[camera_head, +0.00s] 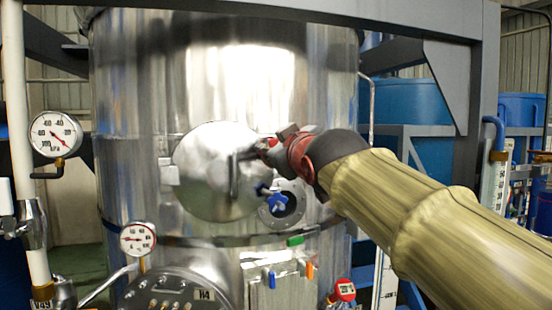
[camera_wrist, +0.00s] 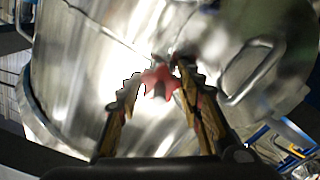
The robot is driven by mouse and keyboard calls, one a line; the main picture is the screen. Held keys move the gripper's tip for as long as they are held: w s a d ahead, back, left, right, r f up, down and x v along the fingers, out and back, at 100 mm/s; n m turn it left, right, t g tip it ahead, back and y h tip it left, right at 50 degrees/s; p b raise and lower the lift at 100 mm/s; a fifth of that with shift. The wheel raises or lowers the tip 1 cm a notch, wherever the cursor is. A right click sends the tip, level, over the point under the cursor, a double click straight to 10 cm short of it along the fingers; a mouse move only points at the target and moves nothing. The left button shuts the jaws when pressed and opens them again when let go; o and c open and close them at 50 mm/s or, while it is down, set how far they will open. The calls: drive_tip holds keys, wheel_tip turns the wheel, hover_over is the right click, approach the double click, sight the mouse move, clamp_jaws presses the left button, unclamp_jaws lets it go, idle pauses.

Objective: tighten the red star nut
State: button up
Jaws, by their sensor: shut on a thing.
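The red star nut (camera_wrist: 160,82) sits between the two fingertips of my gripper (camera_wrist: 157,84) in the wrist view, and the fingers are shut on it. In the head view my gripper (camera_head: 272,147) reaches in from the right to the right edge of the round steel hatch (camera_head: 205,172). Only a little of the red star nut (camera_head: 270,143) shows there; the gripper hides most of it. The hatch lies flat against the steel vessel and has a bar handle (camera_head: 234,175).
A blue star knob (camera_head: 277,202) and a round port sit just below my gripper. Gauges (camera_head: 56,134) stand at the left. A panel with coloured levers (camera_head: 278,278) is below. A grey frame (camera_head: 486,90) and blue tanks (camera_head: 420,105) are at the right.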

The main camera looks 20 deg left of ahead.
drive_tip(key=m+b, duration=0.1)
drive_tip(key=m, duration=0.1)
drive_tip(key=m+b, duration=0.1)
drive_tip(key=shift+w+f+m+b, duration=0.1)
drive_tip(key=shift+f+m+b, duration=0.3)
drive_tip(key=m+b, duration=0.2)
drive_tip(key=m, duration=0.1)
drive_tip(key=shift+m, duration=0.3)
drive_tip(key=m+b, duration=0.1)
drive_tip(key=m, duration=0.2)
drive_tip(key=shift+w+m, duration=0.1)
drive_tip(key=shift+m, duration=0.2)
drive_tip(key=shift+m+b, duration=0.7)
drive_tip(key=shift+m, duration=1.1)
drive_tip(key=o, duration=1.1)
drive_tip(key=shift+r, duration=0.15)
drive_tip(key=shift+o, duration=0.3)
drive_tip(key=shift+d+r, duration=0.1)
drive_tip(key=shift+d, duration=0.05)
